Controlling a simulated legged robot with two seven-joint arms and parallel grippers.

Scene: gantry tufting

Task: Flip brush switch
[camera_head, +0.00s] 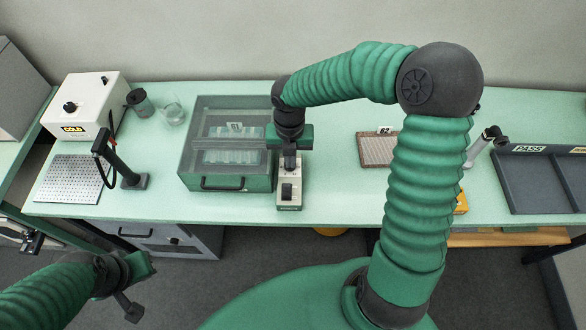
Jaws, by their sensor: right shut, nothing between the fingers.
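A small cream box with a dark rocker switch (287,191) stands on the green bench, just right of the grey lidded case; I take it to be the brush switch. My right gripper (289,163) points down over the back part of this box, shut and empty. Its fingertips are close above or touching the box behind the dark rocker; I cannot tell which. The gripper hides the rear of the box. My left gripper (133,308) hangs low at the bottom left, in front of the bench and away from it; its finger opening is not clear.
The grey case (224,188) with pale racks inside stands directly left of the switch box. A white COLD box (84,105), a glass beaker (173,112) and a black stand (133,180) are further left. A brown mat (377,150) and dark PASS tray (540,180) lie right.

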